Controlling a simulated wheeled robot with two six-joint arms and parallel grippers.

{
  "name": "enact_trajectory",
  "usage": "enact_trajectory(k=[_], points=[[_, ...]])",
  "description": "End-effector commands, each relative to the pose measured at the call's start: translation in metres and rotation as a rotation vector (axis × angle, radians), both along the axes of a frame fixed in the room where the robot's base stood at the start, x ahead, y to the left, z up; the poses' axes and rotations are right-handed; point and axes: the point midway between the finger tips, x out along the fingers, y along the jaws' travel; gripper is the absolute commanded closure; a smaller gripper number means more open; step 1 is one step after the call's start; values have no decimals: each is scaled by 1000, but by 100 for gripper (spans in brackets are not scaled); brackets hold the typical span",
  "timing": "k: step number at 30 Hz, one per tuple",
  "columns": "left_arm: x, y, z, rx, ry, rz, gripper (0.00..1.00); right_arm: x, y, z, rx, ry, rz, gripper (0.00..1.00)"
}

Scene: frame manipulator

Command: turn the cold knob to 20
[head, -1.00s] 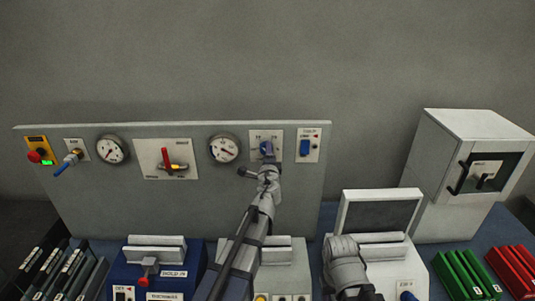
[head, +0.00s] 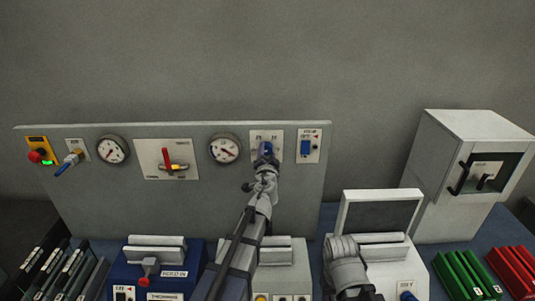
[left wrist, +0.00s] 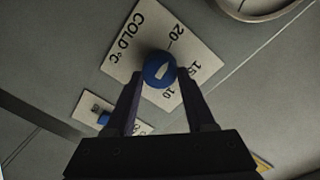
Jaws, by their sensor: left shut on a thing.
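The cold knob is a round blue knob (left wrist: 159,70) with a white pointer, on a white plate marked COLD °C (left wrist: 122,55) with 20, 15 and 10. In the left wrist view the pointer aims up and right, seemingly between 20 and 15; I cannot read it exactly. My left gripper (left wrist: 161,76) is shut on the knob, one finger at each side. In the head view my left gripper (head: 266,158) covers most of the knob, below its plate (head: 267,135) on the grey panel (head: 225,195). My right gripper is not in view.
A gauge (head: 225,149) is left of the knob plate and a blue switch (head: 306,148) right of it. A red lever (head: 167,157) is further left. A white box with a dark handle (head: 461,178) stands right. Several devices line the bench in front.

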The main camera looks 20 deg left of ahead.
Motion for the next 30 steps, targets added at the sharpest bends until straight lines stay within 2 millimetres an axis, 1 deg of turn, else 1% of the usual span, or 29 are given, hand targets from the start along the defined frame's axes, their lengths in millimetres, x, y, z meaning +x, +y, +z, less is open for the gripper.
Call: enact_trajectory(k=[3,9,27,28,30], points=[[-2,0,-1,-60,-16,1,100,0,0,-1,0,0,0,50],[-2,0,-1,-124,-35,1,100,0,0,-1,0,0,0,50],[-2,0,-1,-154,-43,0,100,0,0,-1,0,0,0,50],[-2,0,-1,-154,-43,0,42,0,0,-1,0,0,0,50],[-2,0,-1,-153,-43,0,34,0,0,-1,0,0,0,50]])
